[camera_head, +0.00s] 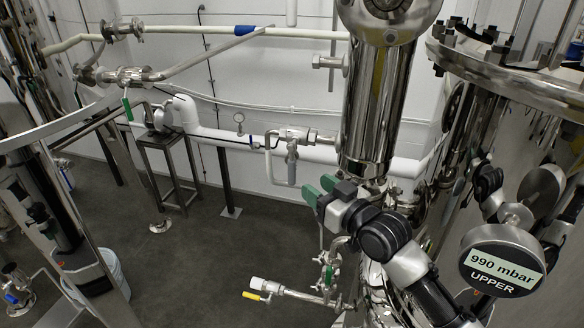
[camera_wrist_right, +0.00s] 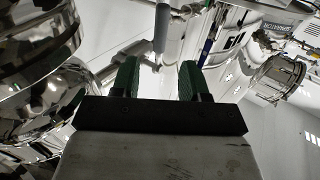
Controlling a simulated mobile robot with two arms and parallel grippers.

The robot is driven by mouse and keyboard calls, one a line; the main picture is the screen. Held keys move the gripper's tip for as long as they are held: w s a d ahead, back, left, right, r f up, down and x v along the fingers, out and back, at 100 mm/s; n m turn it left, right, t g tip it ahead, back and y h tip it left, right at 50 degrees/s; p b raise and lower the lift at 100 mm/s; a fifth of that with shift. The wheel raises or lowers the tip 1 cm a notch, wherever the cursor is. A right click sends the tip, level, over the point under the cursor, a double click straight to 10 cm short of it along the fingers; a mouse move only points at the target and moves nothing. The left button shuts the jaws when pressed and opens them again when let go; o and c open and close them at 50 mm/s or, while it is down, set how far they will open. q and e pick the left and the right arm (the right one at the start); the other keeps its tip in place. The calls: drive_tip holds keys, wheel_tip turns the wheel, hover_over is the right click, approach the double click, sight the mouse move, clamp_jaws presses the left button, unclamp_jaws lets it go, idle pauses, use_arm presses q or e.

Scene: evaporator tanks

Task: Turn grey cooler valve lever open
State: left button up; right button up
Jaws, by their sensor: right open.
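The grey valve lever (camera_head: 292,168) hangs down from a steel valve (camera_head: 292,136) on the pipe left of the tall polished cylinder in the head view. My right gripper (camera_head: 320,190), with green fingertips, is open just below and to the right of the lever. In the right wrist view, the two green fingers (camera_wrist_right: 158,78) stand apart with nothing held between them. A grey bar, likely the lever (camera_wrist_right: 162,28), shows beyond the fingertips, apart from them. My left gripper is not in view.
The polished cylinder (camera_head: 374,105) stands close behind my right gripper. A yellow-handled valve (camera_head: 262,291) sits on a low pipe below. A round gauge marked 990 mbar (camera_head: 502,265) is at the right. Open floor (camera_head: 195,265) lies at the lower left.

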sight(294, 172)
drive_tip(key=p+x, duration=0.2)
drive_tip(key=x, duration=0.7)
drive_tip(key=shift+a, duration=0.1)
drive_tip(key=shift+c, duration=0.3)
clamp_jaws()
